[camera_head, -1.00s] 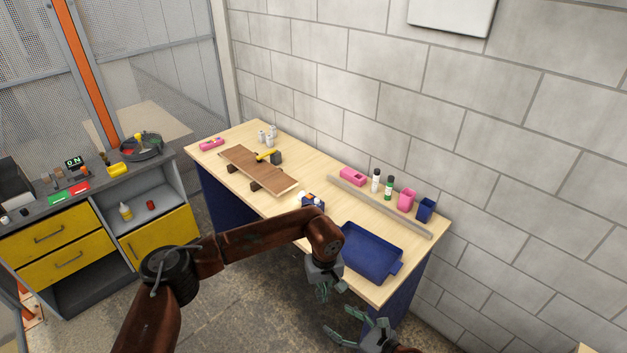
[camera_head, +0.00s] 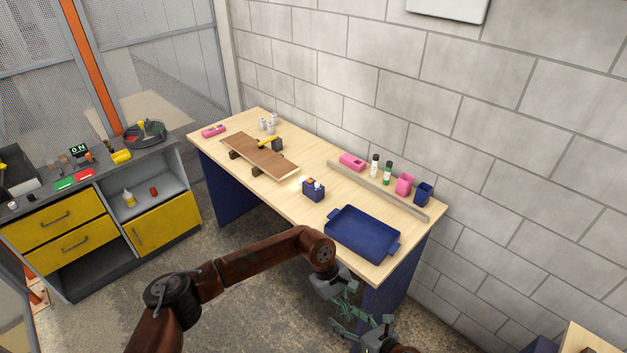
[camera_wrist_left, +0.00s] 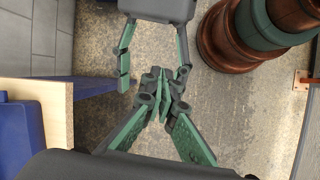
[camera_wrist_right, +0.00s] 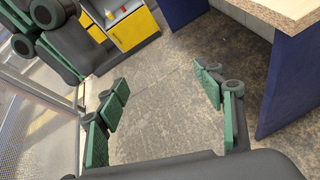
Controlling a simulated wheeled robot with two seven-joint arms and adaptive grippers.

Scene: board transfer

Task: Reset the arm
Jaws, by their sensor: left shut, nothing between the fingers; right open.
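My left arm (camera_head: 260,258) reaches in from the lower left of the head view, in front of the workbench. Its gripper (camera_head: 350,300) hangs off the bench's front edge, low and below the blue tray. In the left wrist view the left fingertips (camera_wrist_left: 163,100) meet with nothing between them. My right gripper (camera_head: 350,326) is just below it in the head view, partly cut off by the bottom edge. In the right wrist view its fingers (camera_wrist_right: 157,95) are wide apart over bare floor. The two grippers are close together; I cannot tell whether they touch.
The wooden workbench (camera_head: 285,202) holds a brown board (camera_head: 262,157) with a hammer (camera_head: 268,142), a small blue box (camera_head: 313,192), a blue tray (camera_head: 362,235), and pink and blue cups. A yellow-drawer cabinet (camera_head: 60,238) stands left. Concrete floor between is clear.

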